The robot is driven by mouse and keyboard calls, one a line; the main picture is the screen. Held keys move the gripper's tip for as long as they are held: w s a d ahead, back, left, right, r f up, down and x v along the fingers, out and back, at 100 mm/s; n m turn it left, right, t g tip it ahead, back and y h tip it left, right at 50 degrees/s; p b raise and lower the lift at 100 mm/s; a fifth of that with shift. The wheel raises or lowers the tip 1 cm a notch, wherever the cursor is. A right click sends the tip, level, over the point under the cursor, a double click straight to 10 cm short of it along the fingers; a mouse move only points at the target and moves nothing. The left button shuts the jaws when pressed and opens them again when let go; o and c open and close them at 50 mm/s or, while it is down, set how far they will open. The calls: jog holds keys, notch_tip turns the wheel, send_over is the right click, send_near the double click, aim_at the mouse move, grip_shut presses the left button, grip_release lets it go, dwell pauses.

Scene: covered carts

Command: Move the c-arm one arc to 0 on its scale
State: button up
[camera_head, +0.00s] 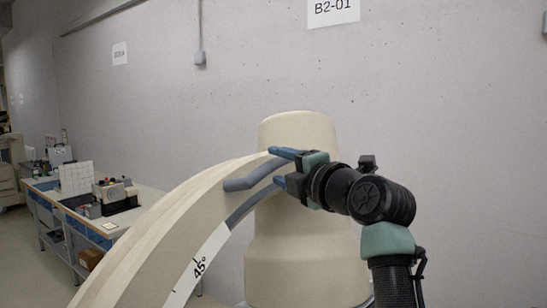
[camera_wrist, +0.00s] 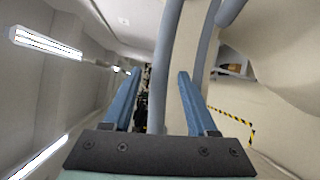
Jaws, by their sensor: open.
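The c-arm's cream arc (camera_head: 170,215) curves up from the lower left to the wide cream housing (camera_head: 305,255) in the head view. A white scale strip on it reads 45° (camera_head: 200,266); no 0 mark shows. A grey bar handle (camera_head: 250,180) stands out near the arc's upper end. My gripper (camera_head: 274,166) is at this handle, its blue fingers apart, one above and one below it. In the wrist view my gripper (camera_wrist: 156,72) has the grey handle (camera_wrist: 166,65) running between its open fingers. Whether a finger touches it I cannot tell.
A workbench (camera_head: 75,212) with boxes and small equipment stands at the left by the wall. The concrete wall (camera_head: 430,100) is behind the c-arm. The wrist view shows yellow-black floor tape (camera_wrist: 232,117) and ceiling lights (camera_wrist: 45,43).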

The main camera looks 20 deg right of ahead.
jog(key=shift+w+a+p, duration=0.15)
jog(key=shift+w+p, duration=0.2)
jog(key=shift+w, duration=0.35)
jog(key=shift+w+a+p, duration=0.1)
jog(key=shift+w+p, duration=0.2)
jog(key=shift+w, duration=0.4)
grip_shut()
dwell(0.7)
